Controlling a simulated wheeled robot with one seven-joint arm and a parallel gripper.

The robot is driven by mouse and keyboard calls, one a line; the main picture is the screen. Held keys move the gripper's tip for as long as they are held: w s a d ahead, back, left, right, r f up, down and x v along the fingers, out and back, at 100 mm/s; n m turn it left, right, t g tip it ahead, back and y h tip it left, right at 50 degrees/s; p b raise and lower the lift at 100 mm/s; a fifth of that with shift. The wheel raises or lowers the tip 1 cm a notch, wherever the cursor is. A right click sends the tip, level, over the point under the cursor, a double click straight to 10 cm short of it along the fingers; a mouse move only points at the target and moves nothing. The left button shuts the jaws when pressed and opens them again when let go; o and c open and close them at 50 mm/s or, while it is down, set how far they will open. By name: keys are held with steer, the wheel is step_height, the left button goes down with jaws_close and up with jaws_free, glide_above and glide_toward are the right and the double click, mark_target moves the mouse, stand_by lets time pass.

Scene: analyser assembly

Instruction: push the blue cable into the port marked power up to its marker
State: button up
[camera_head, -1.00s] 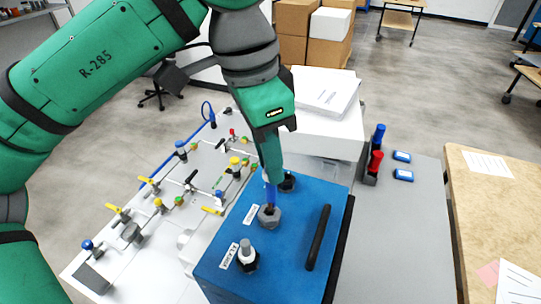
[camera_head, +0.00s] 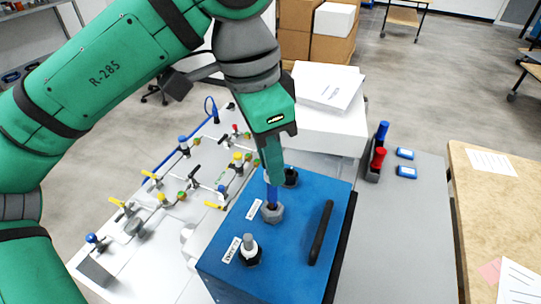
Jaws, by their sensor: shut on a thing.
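The blue cable (camera_head: 271,194) stands upright in the middle grey port (camera_head: 272,213) on top of the blue box (camera_head: 225,268). A short length of cable shows between the port and my gripper (camera_head: 272,181), which is shut on it from above. The label (camera_head: 254,210) beside this port is too small to read, so I cannot tell whether it says power. The marker on the cable cannot be made out. A front port (camera_head: 249,256) holds a grey plug, with a label (camera_head: 231,250) beside it. A dark rear port (camera_head: 290,178) sits just behind my gripper.
A black handle (camera_head: 321,232) rises from the box's right side. White panels with valves and pipes (camera_head: 160,200) lie to the left. A white case (camera_head: 320,128) with papers stands behind. Blue and red holders (camera_head: 379,155) stand on the grey table (camera_head: 400,235), whose front part is clear.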

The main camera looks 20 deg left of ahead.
mark_target(271, 191)
steer(key=shift+f, duration=3.7)
steer(key=o, duration=1.1)
steer(key=shift+c, duration=0.2)
steer(key=shift+r, duration=3.55)
